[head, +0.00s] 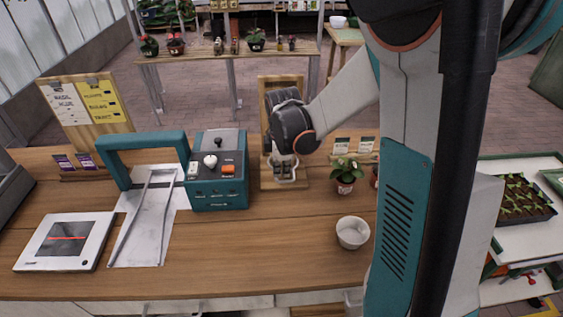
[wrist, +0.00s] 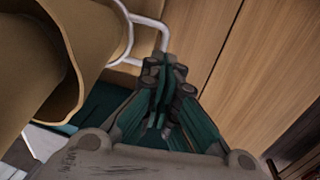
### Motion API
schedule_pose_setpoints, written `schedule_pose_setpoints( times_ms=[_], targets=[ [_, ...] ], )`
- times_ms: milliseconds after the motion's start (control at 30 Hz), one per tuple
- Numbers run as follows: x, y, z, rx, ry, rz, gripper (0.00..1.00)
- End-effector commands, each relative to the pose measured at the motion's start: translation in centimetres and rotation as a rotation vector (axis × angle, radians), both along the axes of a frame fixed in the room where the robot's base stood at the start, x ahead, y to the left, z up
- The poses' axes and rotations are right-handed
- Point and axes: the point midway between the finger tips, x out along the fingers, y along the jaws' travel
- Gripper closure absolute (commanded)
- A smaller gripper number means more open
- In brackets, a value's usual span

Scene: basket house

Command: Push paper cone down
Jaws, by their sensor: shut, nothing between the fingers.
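The brown paper cone (wrist: 28,70) fills the left side of the wrist view, its open, curled edge facing the gripper. A white wire loop (wrist: 150,22) shows beside it, behind my fingertips. My gripper (wrist: 165,68) has its teal fingers shut and empty, just right of the cone; I cannot tell if it touches the cone or loop. In the head view my dark wrist hangs in front of an upright wooden stand (head: 267,98) and hides most of it. White wire parts (head: 285,180) show under the wrist. I cannot make out the cone there.
A teal machine (head: 218,190) with an orange button stands left of the stand. Farther left are a teal-handled frame (head: 145,148) and a flat scale (head: 66,240). A potted plant (head: 345,177) and a white bowl (head: 352,232) stand to the right. The front middle counter (head: 255,245) is clear.

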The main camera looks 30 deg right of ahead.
Motion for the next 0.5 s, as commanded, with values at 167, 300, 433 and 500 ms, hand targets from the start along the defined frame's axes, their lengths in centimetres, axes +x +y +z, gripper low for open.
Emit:
schedule_pose_setpoints(
  times_ms=[167,300,433,500],
  targets=[
    [0.3,-0.1,-2.3,0.000,0.000,0.000,1.00],
    [0.4,-0.2,-2.9,0.000,0.000,0.000,1.00],
    [0.5,-0.2,-3.0,0.000,0.000,0.000,1.00],
    [0.5,-0.2,-3.0,0.000,0.000,0.000,1.00]
  ],
)
